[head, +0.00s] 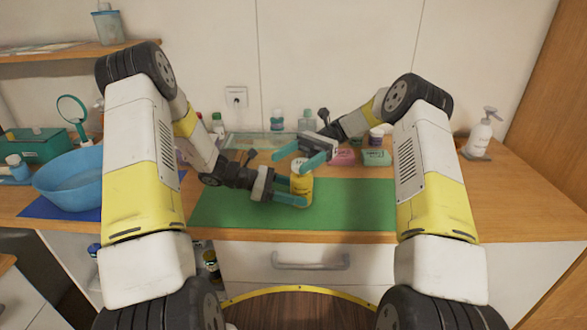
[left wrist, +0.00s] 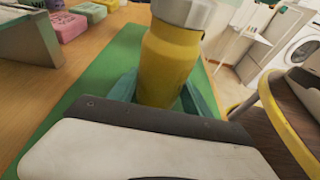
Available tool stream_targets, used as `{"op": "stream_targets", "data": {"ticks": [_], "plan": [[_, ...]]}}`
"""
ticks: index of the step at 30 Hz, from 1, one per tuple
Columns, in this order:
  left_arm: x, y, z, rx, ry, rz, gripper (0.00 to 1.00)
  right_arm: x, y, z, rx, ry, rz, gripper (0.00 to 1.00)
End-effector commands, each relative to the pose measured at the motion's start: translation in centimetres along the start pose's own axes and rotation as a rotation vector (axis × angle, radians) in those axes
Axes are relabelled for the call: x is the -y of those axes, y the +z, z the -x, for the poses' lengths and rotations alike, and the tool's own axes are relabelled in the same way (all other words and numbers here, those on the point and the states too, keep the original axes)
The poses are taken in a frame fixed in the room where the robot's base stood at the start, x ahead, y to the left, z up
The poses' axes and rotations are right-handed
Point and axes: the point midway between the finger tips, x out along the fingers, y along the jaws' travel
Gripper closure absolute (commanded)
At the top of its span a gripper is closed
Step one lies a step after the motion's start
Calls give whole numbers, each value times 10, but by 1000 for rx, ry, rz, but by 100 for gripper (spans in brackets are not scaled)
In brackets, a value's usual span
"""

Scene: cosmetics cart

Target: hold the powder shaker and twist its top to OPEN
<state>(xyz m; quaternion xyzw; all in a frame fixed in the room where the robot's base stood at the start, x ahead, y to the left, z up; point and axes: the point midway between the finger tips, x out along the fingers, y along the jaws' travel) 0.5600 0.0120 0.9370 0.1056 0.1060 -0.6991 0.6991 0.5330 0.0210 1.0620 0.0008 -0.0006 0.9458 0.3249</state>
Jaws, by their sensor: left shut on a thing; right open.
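The powder shaker (head: 302,189) is a yellow cylinder with a pale top, standing upright on the green mat (head: 352,205). My left gripper (head: 291,197) is shut on its yellow body from the left. In the left wrist view the yellow body (left wrist: 168,62) sits between the teal fingers, with the grey-white top (left wrist: 185,10) above, cut by the frame edge. My right gripper (head: 300,154) is open and empty, close to the shaker's top and slightly above it. I cannot tell whether its fingers touch the top.
Pink (head: 342,157) and green (head: 376,157) packs stand behind the mat at right. A glass tray (head: 250,141) and bottles line the back. The mat's right part is clear.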

Motion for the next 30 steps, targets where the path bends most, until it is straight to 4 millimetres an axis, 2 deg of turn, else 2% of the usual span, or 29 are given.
{"op": "stream_targets", "data": {"ticks": [6,12,25,26,30], "plan": [[0,0,0,1,0,0,65,0,44,0,-1,-1,3,28],[0,0,0,1,0,0,65,0,68,0,-1,0,2,28],[0,0,0,1,0,0,65,0,73,0,0,0,-1,28],[0,0,0,1,0,0,41,0,73,0,0,0,-1,28],[0,0,0,1,0,0,17,0,72,0,0,0,-1,28]]}}
